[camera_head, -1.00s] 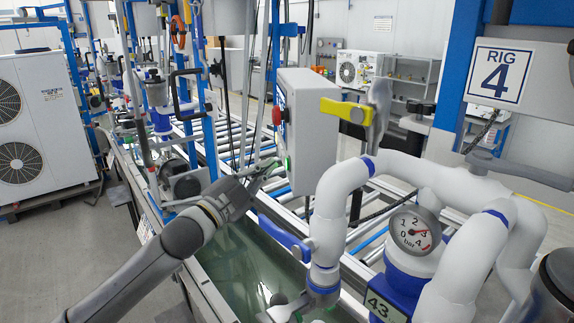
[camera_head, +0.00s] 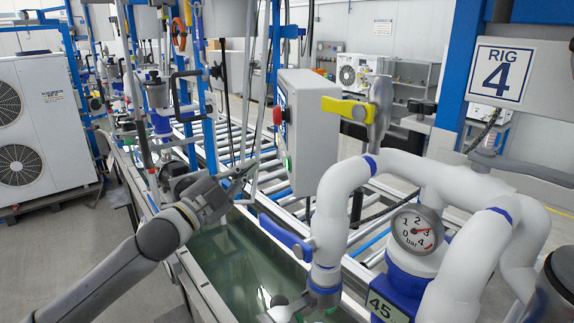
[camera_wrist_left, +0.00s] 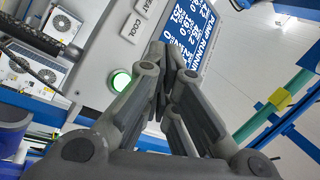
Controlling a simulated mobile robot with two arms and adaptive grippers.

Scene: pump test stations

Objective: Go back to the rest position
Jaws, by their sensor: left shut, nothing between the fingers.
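My left gripper (camera_head: 250,168) is shut and empty, in the air over the water tank and to the left of the grey control box (camera_head: 309,130). In the left wrist view its fingers (camera_wrist_left: 180,52) are together in front of the control panel (camera_wrist_left: 95,50). A green button (camera_wrist_left: 120,80) glows there, and a blue display (camera_wrist_left: 192,25) reads "PUMP RUNNING", partly covered by the fingers. My right gripper is not in view.
White pipes (camera_head: 450,180) with a gauge (camera_head: 417,229) and a yellow-handled valve (camera_head: 346,109) stand at the right. A blue lever (camera_head: 285,237) juts out over the tank (camera_head: 235,260). Blue uprights (camera_head: 208,120) stand behind the gripper. Open floor lies at the left.

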